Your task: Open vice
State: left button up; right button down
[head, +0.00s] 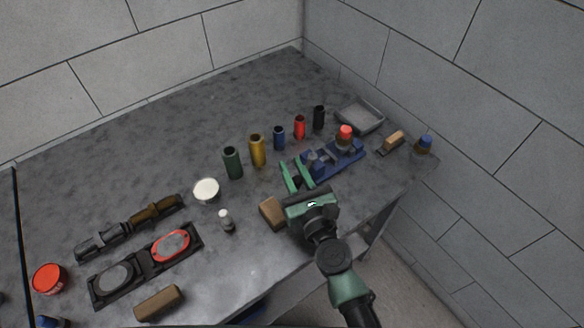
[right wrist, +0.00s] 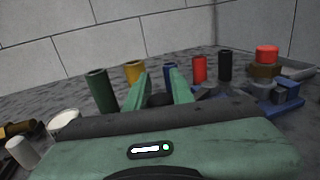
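The blue vice (head: 350,157) stands on the grey bench toward the right, with a red-topped round piece (head: 345,131) on or in it. In the right wrist view the vice (right wrist: 288,93) is at the right, partly hidden behind my gripper body. My right gripper (head: 293,165) is green and sits at the near left end of the vice. In the right wrist view its two fingers (right wrist: 160,86) stand apart, with a dark rounded shape between them. I cannot tell whether that shape is part of the vice or touches the fingers. My left gripper is not in view.
Green (head: 232,162), yellow (head: 257,150), blue, red and black cylinders stand behind the gripper. A brown block (head: 272,212) lies close by its left side. A grey tray (head: 360,117) and a brush (head: 392,142) lie near the right wall. The bench's back left is clear.

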aim_at(299, 185)
jog(key=c, duration=1.3)
grip_release()
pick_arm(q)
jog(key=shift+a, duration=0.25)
pick_arm(e)
jog(key=shift+o, duration=0.2)
jog(key=v, duration=0.2)
jog(key=b+v, duration=0.1)
jog(key=v, duration=0.3)
jog(key=shift+s+f+b, duration=0.25)
jog(key=shift+s+b, duration=0.1)
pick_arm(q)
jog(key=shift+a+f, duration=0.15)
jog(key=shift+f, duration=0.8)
pick_arm(e)
jog(key=shift+s+d+r, duration=0.15)
jog(key=shift+s+d, duration=0.1)
jog(key=shift+s, duration=0.3)
